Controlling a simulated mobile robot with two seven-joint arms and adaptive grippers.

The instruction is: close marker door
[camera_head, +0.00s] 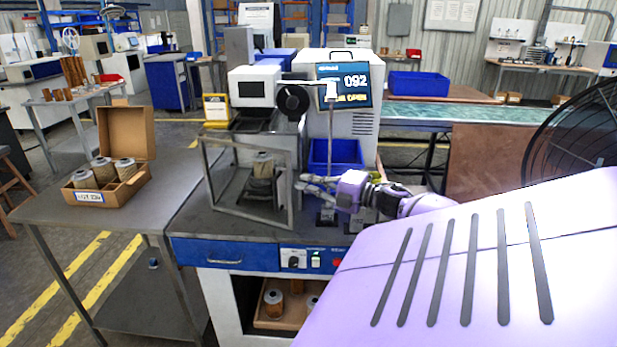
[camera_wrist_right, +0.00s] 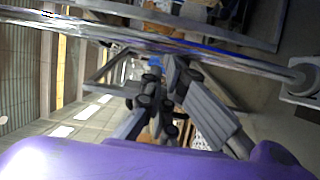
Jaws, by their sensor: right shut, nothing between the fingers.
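The marker door (camera_head: 292,190) is a grey metal frame with a see-through pane on the front of the marker machine. It stands ajar, angled outward, and the yellow line on the screen (camera_head: 344,85) seems to end in "OPEN". A filter cartridge (camera_head: 262,165) sits upright on a fixture behind the door. My right gripper (camera_head: 304,184) is shut and empty, just right of the door's right edge; I cannot tell whether it touches. Its dark fingers also show in the right wrist view (camera_wrist_right: 160,95), with a shiny metal bar crossing above them. My left gripper is not in view.
A thin upright post (camera_head: 330,135) and a blue bin (camera_head: 337,155) stand close behind my right gripper. An open cardboard box (camera_head: 128,188) with several cartridges is on the left table. Control buttons (camera_head: 315,262) line the bench front. The left table's front is clear.

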